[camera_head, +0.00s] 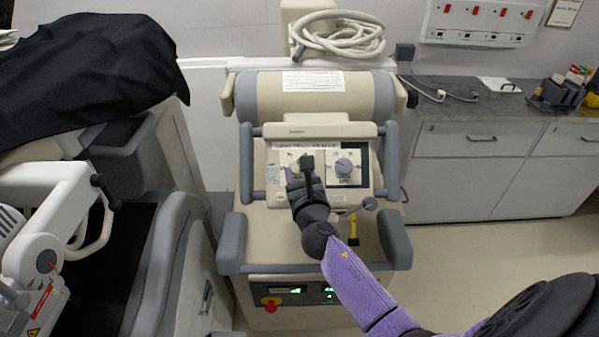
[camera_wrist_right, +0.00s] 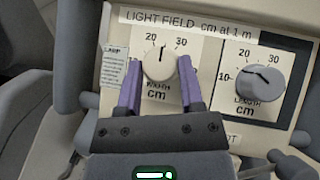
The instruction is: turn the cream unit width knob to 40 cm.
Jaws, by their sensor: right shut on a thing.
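The cream unit (camera_head: 315,100) stands upright in the middle of the head view, its control panel facing me. In the wrist view the round cream width knob (camera_wrist_right: 159,63) has its dark pointer line upward, between the 20 and 30 marks; a 40 mark is not visible. My right gripper (camera_wrist_right: 158,76) has its purple fingers on both sides of this knob and is shut on it. In the head view the right gripper (camera_head: 299,172) covers most of the knob. My left gripper is not in view.
The grey length knob (camera_wrist_right: 265,84) sits just right of the width knob, also seen in the head view (camera_head: 345,166). Grey handles (camera_head: 245,165) flank the panel. A cart under black cloth (camera_head: 90,65) stands left, a counter (camera_head: 480,110) right.

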